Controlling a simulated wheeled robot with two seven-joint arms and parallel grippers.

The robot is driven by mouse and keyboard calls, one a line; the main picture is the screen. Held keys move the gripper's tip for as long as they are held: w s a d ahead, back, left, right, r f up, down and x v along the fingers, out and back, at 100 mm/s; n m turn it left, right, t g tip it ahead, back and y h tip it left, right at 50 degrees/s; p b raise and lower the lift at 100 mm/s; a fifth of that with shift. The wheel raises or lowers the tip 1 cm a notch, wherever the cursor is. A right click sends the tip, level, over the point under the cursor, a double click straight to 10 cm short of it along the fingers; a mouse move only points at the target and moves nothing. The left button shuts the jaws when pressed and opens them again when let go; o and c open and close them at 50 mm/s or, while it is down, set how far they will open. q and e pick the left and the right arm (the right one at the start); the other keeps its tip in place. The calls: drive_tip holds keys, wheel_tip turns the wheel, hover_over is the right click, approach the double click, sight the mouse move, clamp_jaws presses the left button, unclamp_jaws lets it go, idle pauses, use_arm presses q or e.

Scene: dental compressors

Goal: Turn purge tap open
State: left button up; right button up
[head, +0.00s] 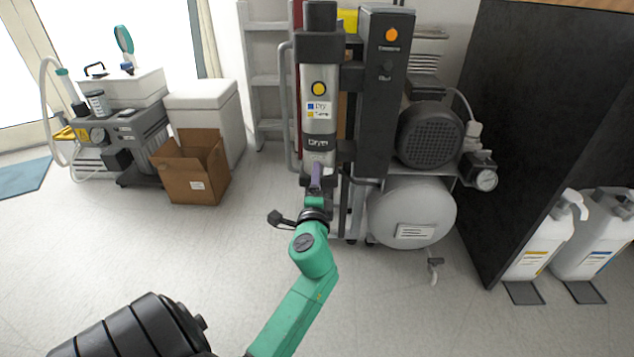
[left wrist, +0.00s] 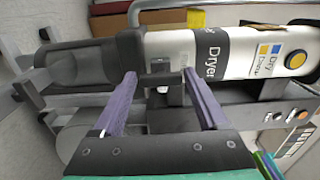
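The dryer column (head: 319,125) stands upright, silver with a "Dryer" label. It also shows in the left wrist view (left wrist: 255,55). A dark crosswise fitting with a small pale tip (left wrist: 162,89) sits at its lower end. My left gripper (left wrist: 160,74) is open, its two purple fingers spread on either side of this fitting; I cannot tell if they touch it. In the head view my left gripper (head: 317,178) hides the column's lower end. A small grey tap with a pale spout (head: 435,266) hangs below the white tank (head: 412,208). My right gripper is not in view.
A dark motor (head: 429,134) and a round gauge (head: 486,180) sit above and beside the tank. A black panel (head: 525,110) and white jugs (head: 541,246) stand at right. An open cardboard box (head: 190,182) is at left. The floor between is clear.

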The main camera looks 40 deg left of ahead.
use_arm(q)
drive_tip(key=shift+o, duration=0.6)
drive_tip(key=v, duration=1.4)
drive_tip(key=shift+s+d, duration=0.2)
